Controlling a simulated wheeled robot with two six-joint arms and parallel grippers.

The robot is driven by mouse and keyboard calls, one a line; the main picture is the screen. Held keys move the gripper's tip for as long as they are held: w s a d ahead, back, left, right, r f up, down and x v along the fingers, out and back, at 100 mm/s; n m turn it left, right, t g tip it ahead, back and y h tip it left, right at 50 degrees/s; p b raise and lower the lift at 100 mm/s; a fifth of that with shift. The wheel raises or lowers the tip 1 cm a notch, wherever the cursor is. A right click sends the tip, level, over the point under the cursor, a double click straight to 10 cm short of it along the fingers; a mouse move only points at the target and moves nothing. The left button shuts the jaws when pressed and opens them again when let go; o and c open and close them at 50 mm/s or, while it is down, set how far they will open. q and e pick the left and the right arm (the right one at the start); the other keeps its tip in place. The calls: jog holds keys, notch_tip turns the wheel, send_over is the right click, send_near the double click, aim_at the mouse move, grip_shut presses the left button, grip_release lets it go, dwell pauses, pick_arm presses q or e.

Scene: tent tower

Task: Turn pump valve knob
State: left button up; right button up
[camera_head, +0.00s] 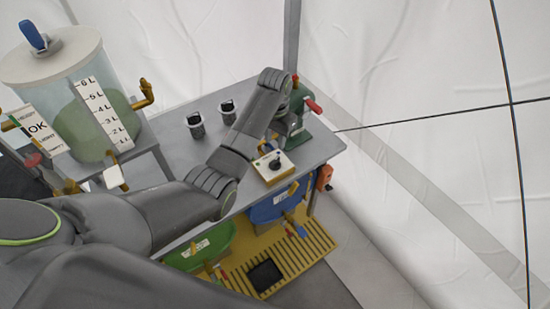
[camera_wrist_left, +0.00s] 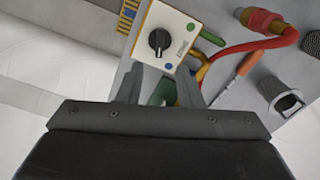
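A black knob (camera_wrist_left: 159,40) sits on a cream control box with blue, green and other coloured dots, seen ahead of my left gripper in the wrist view. In the head view the same knob (camera_head: 275,163) is on the box (camera_head: 265,176) at the table's front edge. A green pump body (camera_head: 297,140) stands just behind it. My left gripper (camera_wrist_left: 163,84) is open, its two fingers apart and empty, short of the knob and pointing towards the box. In the head view my left arm reaches over the table and hides much of the gripper. My right gripper is not in view.
The grey table (camera_head: 165,150) holds two dark cups (camera_head: 196,125). A clear tank (camera_head: 88,105) with a litre scale stands at the left. Green and blue (camera_head: 275,207) containers and a yellow slatted pallet (camera_head: 310,240) are below. A red hose (camera_wrist_left: 255,45) runs beside the box.

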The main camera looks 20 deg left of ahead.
aim_at(275, 161)
pick_arm(q)
notch_tip(275, 161, down, 9)
jog(key=shift+f, duration=0.2)
dwell(0.3)
grip_shut()
